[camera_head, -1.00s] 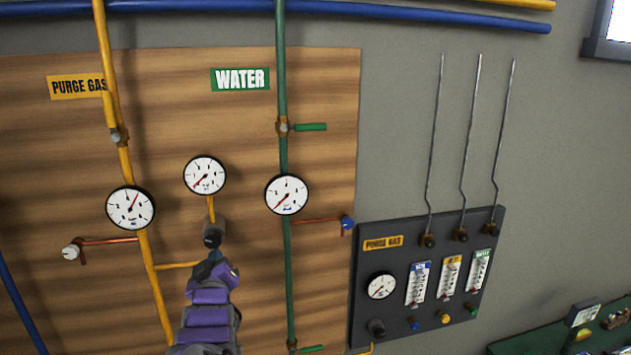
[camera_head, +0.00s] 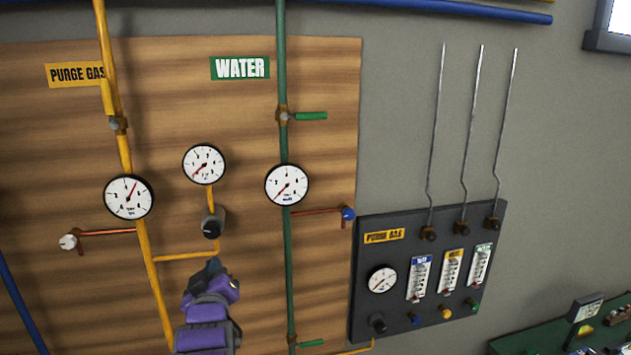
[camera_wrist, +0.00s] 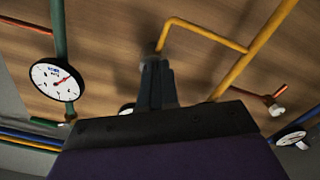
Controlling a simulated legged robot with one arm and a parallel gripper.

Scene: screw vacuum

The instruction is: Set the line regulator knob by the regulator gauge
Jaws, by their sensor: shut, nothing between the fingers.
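The line regulator knob (camera_head: 211,226) is a dark round knob on the yellow purge gas branch pipe, on the wooden board. The regulator gauge (camera_head: 204,164) is a white dial just above it, with its red needle pointing to the lower left; its numbers are too small to read. My gripper (camera_head: 211,268) is below the knob, with a visible gap between them in the head view. In the wrist view my gripper (camera_wrist: 156,72) has its fingers together and nothing shows between them.
A purge gas gauge (camera_head: 129,197) hangs on the yellow pipe at left. A water gauge (camera_head: 287,184) sits on the green pipe (camera_head: 288,250) at right. A dark panel (camera_head: 400,325) with flow meters is farther right.

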